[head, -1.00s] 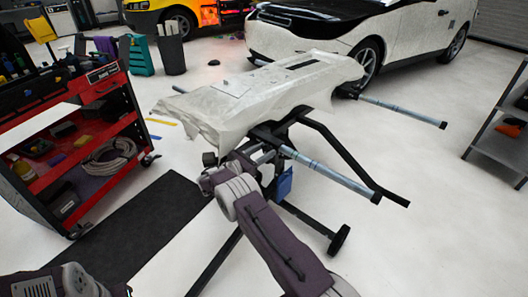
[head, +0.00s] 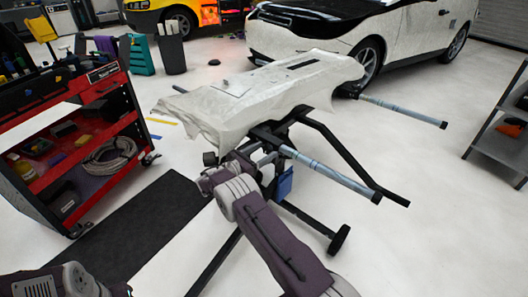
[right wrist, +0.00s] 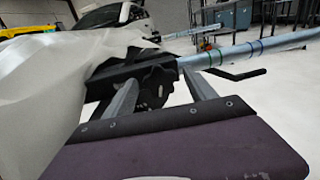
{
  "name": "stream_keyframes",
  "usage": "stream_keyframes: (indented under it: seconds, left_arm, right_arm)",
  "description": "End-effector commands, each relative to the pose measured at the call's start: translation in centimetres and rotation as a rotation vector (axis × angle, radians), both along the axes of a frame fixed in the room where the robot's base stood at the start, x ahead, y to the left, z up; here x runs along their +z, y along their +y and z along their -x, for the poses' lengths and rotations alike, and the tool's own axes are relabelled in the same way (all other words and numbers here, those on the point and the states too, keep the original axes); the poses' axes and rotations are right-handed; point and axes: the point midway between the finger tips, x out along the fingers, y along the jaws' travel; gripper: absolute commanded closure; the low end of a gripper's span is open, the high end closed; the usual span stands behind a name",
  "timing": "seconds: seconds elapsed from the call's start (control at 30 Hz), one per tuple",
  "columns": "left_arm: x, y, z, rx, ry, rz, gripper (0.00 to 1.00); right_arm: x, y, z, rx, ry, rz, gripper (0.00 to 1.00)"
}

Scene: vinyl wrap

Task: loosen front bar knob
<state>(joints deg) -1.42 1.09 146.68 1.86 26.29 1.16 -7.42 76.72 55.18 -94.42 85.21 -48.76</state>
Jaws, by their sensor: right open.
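The front bar (head: 330,172) is a grey-blue tube sticking out to the right from the stand, below the panel covered in pale wrap (head: 250,92). In the right wrist view the front bar (right wrist: 255,48) runs into a black clamp housing (right wrist: 115,78). A dark rounded part, likely the knob (right wrist: 154,86), shows beside it. My right gripper (head: 262,158) is at the clamp. In the right wrist view its two grey fingers (right wrist: 160,85) are apart, with the dark part showing between them. Contact cannot be told. My left gripper is out of view.
The stand's black legs (head: 338,240) spread over the floor, and a blue tag (head: 285,182) hangs by the clamp. A second bar (head: 405,110) sticks out farther back. A red tool cart (head: 100,90) is at left, a grey shelf (head: 490,145) at right, a car (head: 370,35) behind.

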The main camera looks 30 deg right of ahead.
Motion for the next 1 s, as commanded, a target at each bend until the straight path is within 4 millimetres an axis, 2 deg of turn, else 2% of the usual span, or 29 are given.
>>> stream_keyframes:
  seconds: [0.3,0.43,0.57,0.97,1.0]
  left_arm:
    - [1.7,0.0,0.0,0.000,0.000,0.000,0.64]
    - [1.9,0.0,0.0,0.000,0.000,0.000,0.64]
    - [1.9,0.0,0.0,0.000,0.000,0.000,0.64]
    - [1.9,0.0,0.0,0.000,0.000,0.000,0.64]
    - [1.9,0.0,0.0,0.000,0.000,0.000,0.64]
  right_arm:
    - [0.2,6.5,1.5,0.005,0.002,0.000,0.35]
    - [0.0,8.1,1.9,0.004,0.002,0.000,0.35]
    - [0.0,8.5,2.1,0.001,0.002,-0.001,0.35]
    - [0.0,8.2,2.1,-0.003,0.002,0.000,0.35]
    - [0.6,7.9,2.1,-0.011,-0.010,-0.003,0.35]
